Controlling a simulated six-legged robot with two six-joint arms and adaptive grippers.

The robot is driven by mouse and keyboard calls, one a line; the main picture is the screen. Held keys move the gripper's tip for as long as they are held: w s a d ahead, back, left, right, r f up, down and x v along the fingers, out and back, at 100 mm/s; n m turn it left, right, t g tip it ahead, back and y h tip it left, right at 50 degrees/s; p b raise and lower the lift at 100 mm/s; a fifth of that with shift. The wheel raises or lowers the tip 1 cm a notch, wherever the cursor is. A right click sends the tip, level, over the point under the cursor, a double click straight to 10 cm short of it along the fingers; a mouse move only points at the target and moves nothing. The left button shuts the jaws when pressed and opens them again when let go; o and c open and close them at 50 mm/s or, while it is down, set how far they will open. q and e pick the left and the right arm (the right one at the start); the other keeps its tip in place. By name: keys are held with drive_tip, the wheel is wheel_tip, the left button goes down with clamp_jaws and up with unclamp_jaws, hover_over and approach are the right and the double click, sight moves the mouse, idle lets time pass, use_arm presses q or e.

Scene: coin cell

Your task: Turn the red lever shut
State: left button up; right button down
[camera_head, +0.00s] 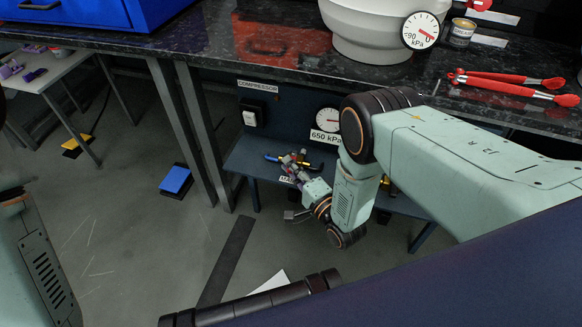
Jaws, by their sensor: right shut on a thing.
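My right arm reaches down under the dark counter to the low blue bench below the compressor panel (262,100). My right gripper (296,163) is small in the picture, above the bench. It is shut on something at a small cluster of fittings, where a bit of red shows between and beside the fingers. This seems to be the red lever, mostly hidden by the gripper; its angle cannot be told. My left gripper is out of view; only part of my left arm shows at lower left.
Red-handled tongs (515,85), a can (461,32) and a white vessel (365,30) with a -90 kPa gauge stand on the counter. A blue pedal (176,180) lies on the floor.

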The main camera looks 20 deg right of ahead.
drive_tip(key=shift+w+a+m+t+h, duration=0.15)
drive_tip(key=shift+m+h, duration=0.25)
drive_tip(key=shift+h, duration=0.2)
drive_tip(key=shift+w+a+m+t+h, duration=0.15)
drive_tip(key=shift+m+h, duration=0.25)
drive_tip(key=shift+h, duration=0.2)
drive_tip(key=shift+s, duration=0.1)
drive_tip(key=c, duration=1.3)
unclamp_jaws()
drive_tip(key=s, duration=0.4)
drive_tip(key=s+d, duration=0.1)
drive_tip(key=s, duration=0.3)
drive_tip(key=s+d, duration=0.1)
drive_tip(key=s, duration=0.2)
drive_tip(key=shift+s, duration=0.4)
drive_tip(key=shift+d+f, duration=0.1)
